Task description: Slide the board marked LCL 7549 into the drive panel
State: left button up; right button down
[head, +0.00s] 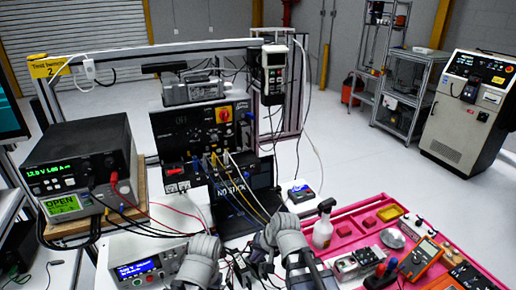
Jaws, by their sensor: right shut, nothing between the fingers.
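The black panel (195,133) with a red-and-yellow rotary switch stands upright at the back of the bench, cables plugged into its lower front. I take it to be the drive panel. I cannot read the marking LCL 7549 anywhere, so I cannot tell which thing is that board. My right gripper (245,267) is low in the middle, dark, shut and empty, in front of the panel and well apart from it. My left arm's grey link shows just left of it, but I cannot make out its fingers.
A power supply (88,160) stands at left, with red and black leads. A pink tray (455,243) at right holds tools, a meter and small parts. A spray bottle (323,226) stands at its left side.

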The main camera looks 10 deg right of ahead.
jog(key=w+a+r+m+t+y, duration=0.1)
jog(key=w+r+m+t+y, duration=0.3)
jog(key=w+r+m+t, duration=0.6)
pick_arm(q)
jog(key=shift+r, duration=0.35)
pick_arm(e)
jog(key=w+d+r+m+t+h, duration=0.1)
jog(key=d+r+m, duration=0.3)
jog(key=m, duration=0.6)
jog(key=w+d+r+m+t+h, duration=0.2)
jog(key=r+m, duration=0.4)
jog(key=m, duration=0.3)
jog(key=w+d+t, duration=0.1)
jog(key=w+d, duration=0.1)
jog(key=shift+w+d+r+m+h, duration=0.15)
jog(key=shift+w+r+m+h, duration=0.15)
jog(key=shift+w+r+m, duration=0.1)
